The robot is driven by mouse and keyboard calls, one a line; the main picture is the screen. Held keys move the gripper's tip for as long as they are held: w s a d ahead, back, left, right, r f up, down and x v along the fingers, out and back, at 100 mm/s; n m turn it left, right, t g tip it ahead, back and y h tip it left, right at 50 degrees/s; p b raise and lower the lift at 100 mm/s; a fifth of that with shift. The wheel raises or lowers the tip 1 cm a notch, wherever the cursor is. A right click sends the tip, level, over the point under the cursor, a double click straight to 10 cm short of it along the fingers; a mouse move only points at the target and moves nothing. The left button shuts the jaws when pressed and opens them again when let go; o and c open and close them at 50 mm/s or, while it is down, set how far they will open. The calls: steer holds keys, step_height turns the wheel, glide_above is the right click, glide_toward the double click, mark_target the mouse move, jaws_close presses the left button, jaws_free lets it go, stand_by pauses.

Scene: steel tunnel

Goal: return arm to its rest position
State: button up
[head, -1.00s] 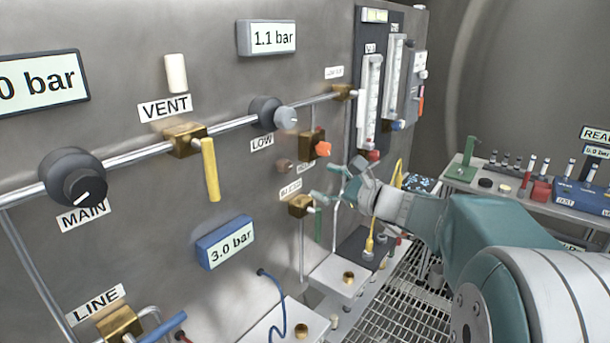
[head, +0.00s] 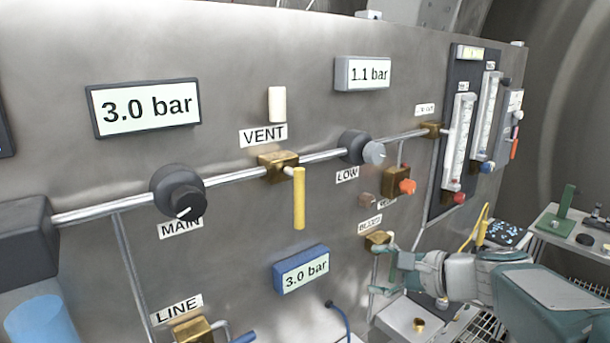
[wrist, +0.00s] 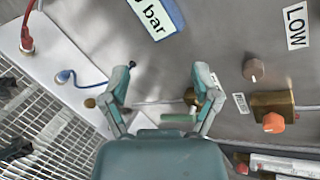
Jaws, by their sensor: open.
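My gripper (head: 388,275) is at the lower right in the head view, in front of the panel just below the brass bleed valve (head: 378,239). My arm reaches in from the right edge. In the wrist view my gripper (wrist: 163,85) has its two fingers spread wide with nothing held between them. The green bleed handle (wrist: 178,118) shows between the fingers, but I cannot tell whether anything touches it.
The steel panel (head: 240,70) carries the MAIN regulator (head: 178,192), the yellow VENT handle (head: 299,198), the LOW regulator (head: 361,148) and an orange knob (head: 407,187). Floor grating (wrist: 60,130) lies below. A side bench (head: 560,225) stands at the right.

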steer(key=s+a+f+n+g+h, duration=0.2)
steer(key=s+f+n, duration=0.15)
steer(key=s, duration=0.25)
steer(key=s+a+f+n+g+h, duration=0.2)
steer(key=s+n, duration=0.2)
steer(key=s, duration=0.1)
steer(key=s+d+f+n+h, duration=0.3)
steer(key=s+d+n+h, duration=0.2)
steer(key=s+n, duration=0.3)
steer(key=shift+d+h, duration=0.25)
steer(key=shift+h, duration=0.35)
